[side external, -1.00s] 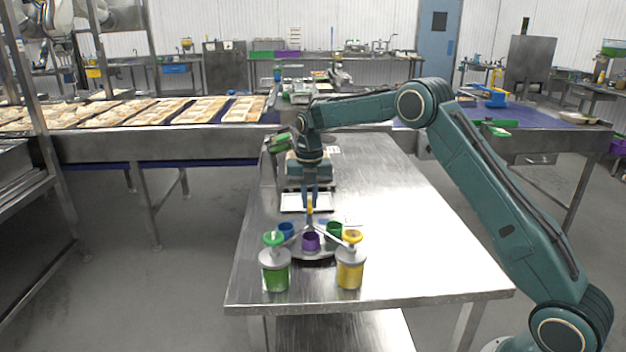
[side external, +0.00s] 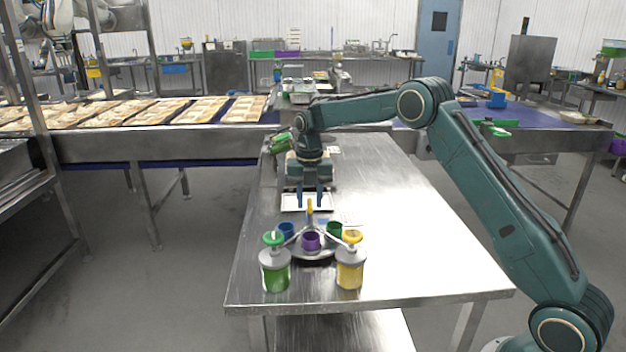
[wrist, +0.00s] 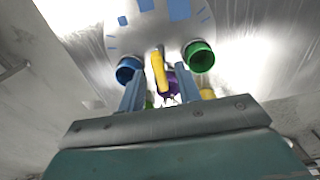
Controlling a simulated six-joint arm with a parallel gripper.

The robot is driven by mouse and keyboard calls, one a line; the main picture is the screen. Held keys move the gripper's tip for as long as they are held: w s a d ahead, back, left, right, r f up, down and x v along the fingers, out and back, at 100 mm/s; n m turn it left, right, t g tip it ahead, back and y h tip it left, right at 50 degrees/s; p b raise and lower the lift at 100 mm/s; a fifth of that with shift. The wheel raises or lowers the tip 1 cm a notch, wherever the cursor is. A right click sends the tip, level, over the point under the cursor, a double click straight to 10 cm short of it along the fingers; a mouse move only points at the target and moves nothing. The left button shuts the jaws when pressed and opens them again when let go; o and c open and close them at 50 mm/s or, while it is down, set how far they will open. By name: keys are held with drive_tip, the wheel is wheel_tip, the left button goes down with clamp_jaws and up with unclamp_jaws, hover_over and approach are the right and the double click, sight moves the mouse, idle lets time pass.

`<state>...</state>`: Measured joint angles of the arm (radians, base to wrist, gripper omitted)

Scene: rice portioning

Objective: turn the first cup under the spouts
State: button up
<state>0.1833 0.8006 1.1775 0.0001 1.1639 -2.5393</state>
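A round grey turntable (side external: 318,256) stands near the table's front end with a blue cup (side external: 286,230), a purple cup (side external: 311,241) and a green cup (side external: 334,230) on it. An upright yellow peg (wrist: 158,72) rises near its middle. My gripper (side external: 309,205) points down at the peg. In the wrist view, the gripper's two fingers (wrist: 160,69) are apart with the peg between them in the picture; contact is not visible. The purple cup is partly hidden behind the peg there. A green-filled dispenser (side external: 275,272) and a yellow-filled dispenser (side external: 350,272) stand at the front, their spouts reaching toward the turntable.
A white tray (side external: 289,206) lies behind the turntable, with a scale-like device further back. The steel table (side external: 430,270) is clear to the right. Its left edge is close to the dispensers. A conveyor with food trays (side external: 200,110) runs behind.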

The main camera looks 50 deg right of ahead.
wheel_tip(320, 180, up, 14)
drive_tip(key=shift+f, duration=0.15)
idle(0.6)
idle(0.3)
drive_tip(key=s+a+r+m+t, duration=0.1)
drive_tip(key=s+a+r+m, duration=0.1)
drive_tip(key=s+r+m, duration=0.3)
drive_tip(key=s+a+r+m+t, duration=0.1)
drive_tip(key=s+a+m, duration=0.25)
drive_tip(key=s, duration=0.35)
drive_tip(key=s+a+r+m+t, duration=0.1)
drive_tip(key=s+a+r+m, duration=0.1)
drive_tip(key=s+r+m, duration=0.4)
drive_tip(key=s+a+f+m+t, duration=0.1)
drive_tip(key=s+f+m, duration=0.4)
drive_tip(key=s, duration=0.5)
drive_tip(key=s+a+f+m+t, duration=0.1)
drive_tip(key=s+a+f+m, duration=0.1)
drive_tip(key=s+f+m, duration=0.4)
drive_tip(key=s+m, duration=0.1)
drive_tip(key=s, duration=0.4)
drive_tip(key=shift+s+t, duration=0.25)
drive_tip(key=shift+t, duration=0.05)
